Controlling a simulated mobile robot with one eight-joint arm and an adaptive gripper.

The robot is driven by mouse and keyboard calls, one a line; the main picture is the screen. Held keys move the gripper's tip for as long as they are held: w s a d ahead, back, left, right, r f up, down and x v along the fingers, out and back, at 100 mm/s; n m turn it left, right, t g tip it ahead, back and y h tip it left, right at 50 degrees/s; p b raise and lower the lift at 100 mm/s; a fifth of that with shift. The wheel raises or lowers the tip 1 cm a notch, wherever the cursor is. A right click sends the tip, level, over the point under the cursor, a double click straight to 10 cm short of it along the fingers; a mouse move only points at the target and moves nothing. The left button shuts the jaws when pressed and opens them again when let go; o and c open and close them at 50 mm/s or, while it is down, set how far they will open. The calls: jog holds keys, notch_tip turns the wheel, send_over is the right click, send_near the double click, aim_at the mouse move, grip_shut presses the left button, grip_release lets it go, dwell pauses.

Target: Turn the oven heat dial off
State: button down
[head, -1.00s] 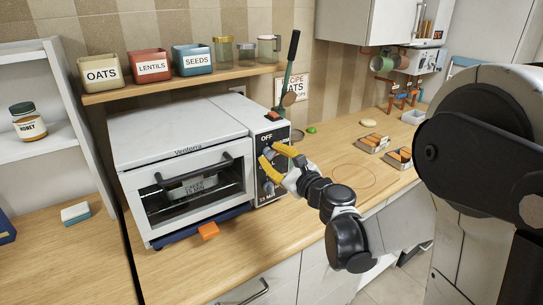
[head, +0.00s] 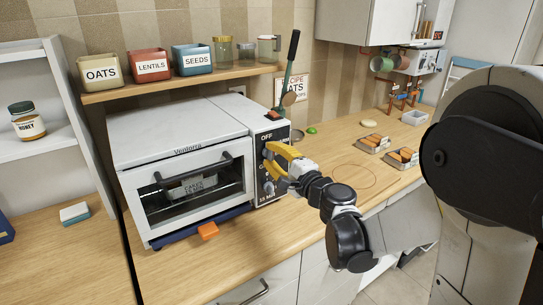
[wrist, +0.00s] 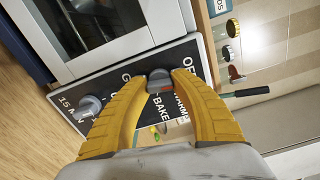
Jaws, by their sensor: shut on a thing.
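The white toaster oven (head: 185,130) stands on the wooden counter, with a dark control panel (head: 270,205) on its right side. The panel's upper dial, the heat dial (wrist: 158,74), sits between my fingertips in the wrist view, near the lettering OFF, WARM and BAKE. My gripper (head: 268,160), with yellow fingers, is shut on this dial. The fingers hide much of the dial in the head view, and its exact pointer setting cannot be made out. A lower dial (head: 269,188) is apart from the fingers; it also shows in the wrist view (wrist: 88,106).
Labelled tins stand on the shelf (head: 180,83) above the oven. An orange block (head: 208,231) lies in front of the oven. Small trays (head: 372,145) stand to the right on the counter. The counter between them and the oven is mostly clear.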

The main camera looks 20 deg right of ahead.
jog(key=shift+n, duration=0.9)
jog(key=c, duration=1.1)
grip_release()
jog(key=shift+o, duration=0.2)
jog(key=shift+s, duration=0.1)
jog(key=v, duration=1.2)
